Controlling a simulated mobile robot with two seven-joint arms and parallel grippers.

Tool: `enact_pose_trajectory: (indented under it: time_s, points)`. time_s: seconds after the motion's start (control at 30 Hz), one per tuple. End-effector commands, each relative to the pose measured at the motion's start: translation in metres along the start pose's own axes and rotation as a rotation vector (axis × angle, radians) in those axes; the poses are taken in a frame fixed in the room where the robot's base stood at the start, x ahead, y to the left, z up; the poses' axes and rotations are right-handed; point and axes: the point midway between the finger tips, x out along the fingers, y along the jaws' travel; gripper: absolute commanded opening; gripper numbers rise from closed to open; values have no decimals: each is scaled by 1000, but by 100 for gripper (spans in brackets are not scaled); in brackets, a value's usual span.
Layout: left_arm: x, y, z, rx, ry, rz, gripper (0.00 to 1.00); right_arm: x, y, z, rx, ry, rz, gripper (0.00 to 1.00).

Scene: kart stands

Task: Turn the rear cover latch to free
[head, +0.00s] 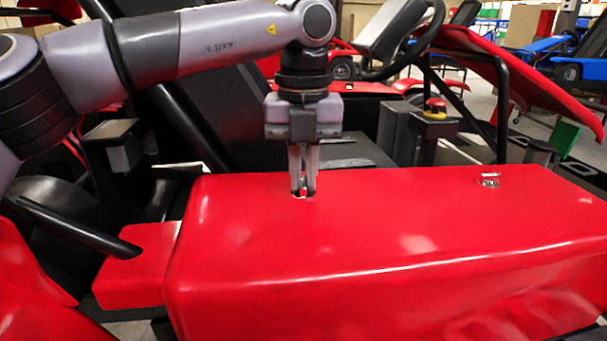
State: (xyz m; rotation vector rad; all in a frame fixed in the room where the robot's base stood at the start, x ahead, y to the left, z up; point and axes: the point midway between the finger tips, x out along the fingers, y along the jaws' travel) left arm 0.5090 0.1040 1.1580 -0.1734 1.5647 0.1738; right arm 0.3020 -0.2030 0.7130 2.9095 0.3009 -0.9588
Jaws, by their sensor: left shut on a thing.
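The red rear cover (400,230) of the kart fills the lower part of the head view. My left gripper (303,192) points straight down at the cover's top, near its far edge. Its fingers are shut on a small latch there, which is mostly hidden between the fingertips, so its turn angle cannot be told. A second small metal latch (489,180) sits on the cover's top further right, with nothing touching it. My right gripper is not in view.
The black seat (350,150) and the steering wheel (405,40) are behind the cover. Black frame tubes (75,225) run at the left. A blue kart (570,60) stands at the back right. The space above the cover's right half is clear.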

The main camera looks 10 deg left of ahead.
Motion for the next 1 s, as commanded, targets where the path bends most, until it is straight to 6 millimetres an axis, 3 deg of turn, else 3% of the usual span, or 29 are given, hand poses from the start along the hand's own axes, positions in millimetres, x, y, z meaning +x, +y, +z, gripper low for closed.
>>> enact_pose_trajectory:
  time_s: [0.4, 0.93, 0.97, 1.0]
  points:
    - [-2, 0, 1, -175, -4, -4, 0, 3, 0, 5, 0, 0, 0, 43]
    - [-2, 0, 1, -196, -5, -4, 0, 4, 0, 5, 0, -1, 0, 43]
    - [-2, 0, 1, -196, -5, -4, 20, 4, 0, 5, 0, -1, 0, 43]
    - [-2, 0, 1, -196, -5, -3, 33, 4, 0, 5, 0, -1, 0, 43]
